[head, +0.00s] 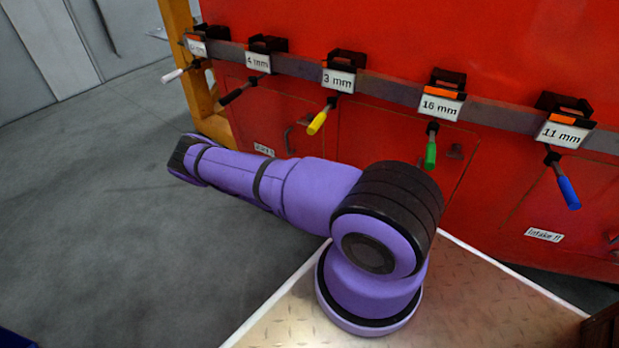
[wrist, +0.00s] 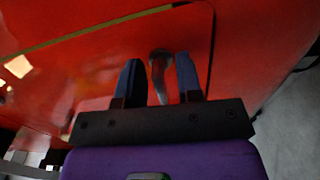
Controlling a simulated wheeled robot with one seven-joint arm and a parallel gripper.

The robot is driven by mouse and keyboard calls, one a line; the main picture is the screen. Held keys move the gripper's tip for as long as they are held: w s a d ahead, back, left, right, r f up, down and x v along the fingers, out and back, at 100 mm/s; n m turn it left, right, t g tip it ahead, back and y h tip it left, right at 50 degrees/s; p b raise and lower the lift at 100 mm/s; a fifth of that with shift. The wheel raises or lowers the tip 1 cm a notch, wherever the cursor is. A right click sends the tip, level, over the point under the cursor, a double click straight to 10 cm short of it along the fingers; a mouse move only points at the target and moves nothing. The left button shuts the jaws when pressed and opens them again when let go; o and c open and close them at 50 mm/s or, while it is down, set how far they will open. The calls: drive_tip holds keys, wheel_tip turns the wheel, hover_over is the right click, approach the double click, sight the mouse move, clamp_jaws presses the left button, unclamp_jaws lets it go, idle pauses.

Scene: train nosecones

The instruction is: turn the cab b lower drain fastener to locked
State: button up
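In the wrist view, a grey lever-like fastener (wrist: 160,66) sits on a red panel door near its edge. My gripper (wrist: 159,72) is open, with one dark blue finger on each side of the fastener's handle. A narrow gap shows between the handle and each finger, so contact is not visible. No readable label shows there, so I cannot confirm that this is the cab b lower drain fastener. In the head view, a handle (head: 292,138) shows on a red door, partly behind my purple arm. My gripper is hidden in that view.
A grey rail (head: 395,96) crosses the red body, carrying several clamps with size cards and coloured handles. The yellow (head: 318,121) and green (head: 431,152) handles hang near my arm. An "Intake" label (head: 543,235) is at right. Grey floor (head: 90,220) is clear at left.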

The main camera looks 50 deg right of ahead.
drive_tip(key=s+a, duration=0.1)
drive_tip(key=a, duration=0.9)
drive_tip(key=shift+s+a, duration=0.35)
